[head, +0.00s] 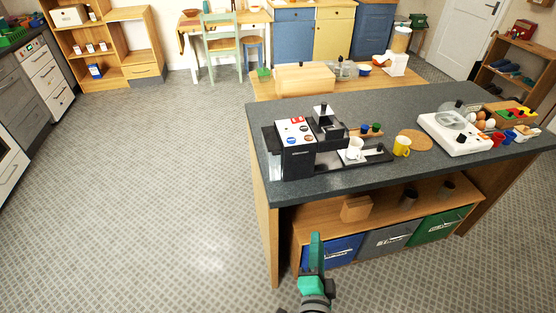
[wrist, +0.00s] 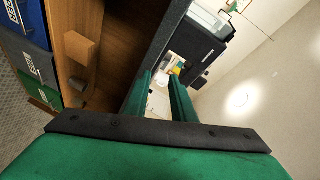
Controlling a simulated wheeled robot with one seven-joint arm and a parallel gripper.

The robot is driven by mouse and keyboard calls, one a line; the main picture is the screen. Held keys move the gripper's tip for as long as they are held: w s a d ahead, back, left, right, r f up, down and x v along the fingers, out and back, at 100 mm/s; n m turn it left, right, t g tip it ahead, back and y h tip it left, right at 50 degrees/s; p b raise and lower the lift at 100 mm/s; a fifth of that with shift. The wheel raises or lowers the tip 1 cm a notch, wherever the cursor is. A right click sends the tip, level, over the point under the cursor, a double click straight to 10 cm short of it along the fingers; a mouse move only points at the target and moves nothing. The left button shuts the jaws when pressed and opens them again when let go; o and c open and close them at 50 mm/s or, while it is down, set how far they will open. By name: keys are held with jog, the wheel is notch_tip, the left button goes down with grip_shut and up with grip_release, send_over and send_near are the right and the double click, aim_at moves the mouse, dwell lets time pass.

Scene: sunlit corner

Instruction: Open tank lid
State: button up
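A black and white coffee machine (head: 297,150) stands at the left end of the dark counter. A narrow clear part with a dark top, which looks like its tank (head: 268,145), is on its left side. I cannot make out whether the lid is open or shut. The machine also shows in the wrist view (wrist: 203,45), sideways. My gripper (head: 316,238), with green fingers, is low in front of the counter, apart from the machine. In the wrist view my gripper (wrist: 162,78) is open, with nothing between its fingers.
A white cup (head: 354,149) stands by the machine, and a yellow mug (head: 402,146) is to its right. The counter edge and the shelf with blue, grey and green bins (head: 437,227) lie near my gripper. The floor (head: 170,190) on the left is clear.

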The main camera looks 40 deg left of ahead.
jog(key=w+a+r+g+y, duration=0.35)
jog(key=a+r+y, duration=0.25)
jog(key=a+r, duration=0.65)
jog(key=x, duration=1.1)
jog(key=shift+w, duration=0.25)
jog(key=shift+a+f, duration=0.1)
jog(key=shift+a, duration=0.05)
jog(key=shift+c, duration=0.6)
grip_shut()
jog(key=shift+t, duration=0.25)
